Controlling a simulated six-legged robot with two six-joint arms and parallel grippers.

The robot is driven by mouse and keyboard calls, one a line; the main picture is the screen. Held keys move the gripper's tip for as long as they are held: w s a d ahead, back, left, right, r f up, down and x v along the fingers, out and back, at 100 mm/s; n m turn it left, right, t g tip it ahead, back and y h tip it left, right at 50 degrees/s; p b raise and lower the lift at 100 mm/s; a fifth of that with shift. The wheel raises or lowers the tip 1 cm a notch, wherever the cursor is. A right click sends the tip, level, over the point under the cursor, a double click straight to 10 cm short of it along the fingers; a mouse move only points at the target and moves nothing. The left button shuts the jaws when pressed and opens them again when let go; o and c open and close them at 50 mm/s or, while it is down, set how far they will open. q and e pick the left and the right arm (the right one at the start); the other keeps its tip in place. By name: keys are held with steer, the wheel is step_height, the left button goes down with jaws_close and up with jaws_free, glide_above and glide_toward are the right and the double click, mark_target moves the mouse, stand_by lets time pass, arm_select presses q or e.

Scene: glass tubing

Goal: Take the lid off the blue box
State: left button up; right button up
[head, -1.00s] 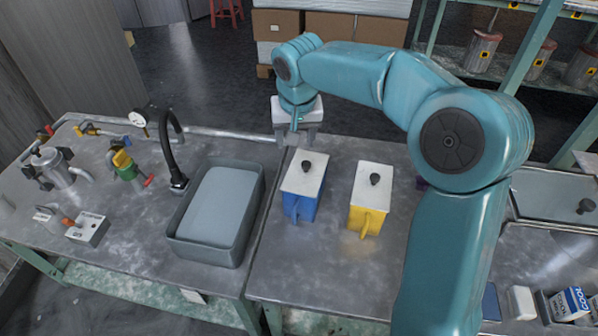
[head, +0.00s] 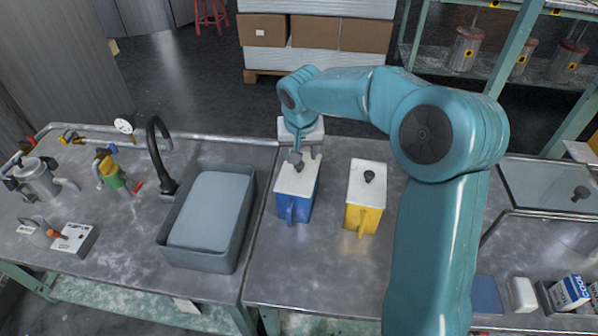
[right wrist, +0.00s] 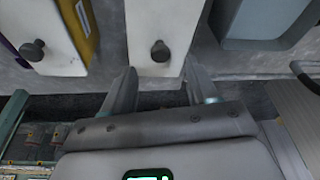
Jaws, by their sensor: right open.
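The blue box (head: 297,207) stands on the metal bench with its white lid (head: 284,184) on top. A dark knob (head: 301,192) sits on the lid. My right gripper (head: 299,160) is at the far end of this lid in the head view. In the right wrist view the open fingers (right wrist: 162,92) point toward the white lid (right wrist: 158,20), one toward each side, with the knob (right wrist: 160,51) beyond the gap between them. Nothing is between the fingers. My left gripper is not in view.
A yellow box (head: 360,218) with a white, knobbed lid stands close to the right of the blue box. A grey basin (head: 197,258) is to the left, with a black curved tap (head: 160,150) beside it. Bare bench lies in front of the boxes.

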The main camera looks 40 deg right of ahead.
steer(key=x, duration=0.4)
steer(key=shift+d+f, duration=0.1)
steer(key=shift+f, duration=0.25)
steer(key=shift+w, duration=0.1)
jaws_close()
